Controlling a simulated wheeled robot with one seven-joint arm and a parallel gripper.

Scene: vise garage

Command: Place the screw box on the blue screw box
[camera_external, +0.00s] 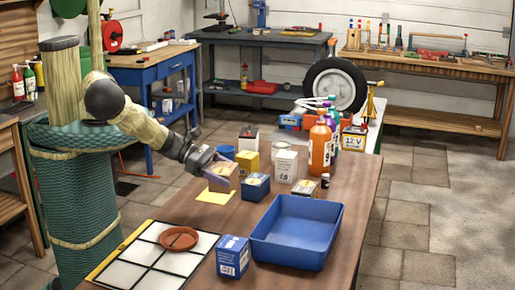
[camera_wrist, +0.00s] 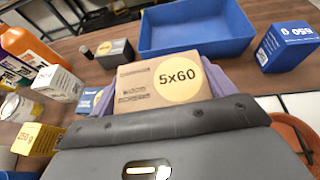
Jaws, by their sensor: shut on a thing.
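The cardboard screw box marked 5x60 (camera_wrist: 140,90) is between the purple fingers of my gripper (camera_wrist: 165,88), which is shut on it. In the external view the box (camera_external: 226,171) and my gripper (camera_external: 219,174) are just left of the blue screw box (camera_external: 256,188). In the wrist view only a corner of the blue screw box (camera_wrist: 88,101) shows; the held box and gripper hide the rest. I cannot tell how far the held box is above the table.
A blue tray (camera_external: 310,263) lies right of the blue screw box. Another blue box (camera_external: 233,257) and a terracotta saucer (camera_external: 180,238) stand nearer the front. A yellow box (camera_external: 248,163), a white box (camera_external: 286,166) and an orange bottle (camera_external: 320,150) crowd behind. A yellow note (camera_external: 215,197) lies below my gripper.

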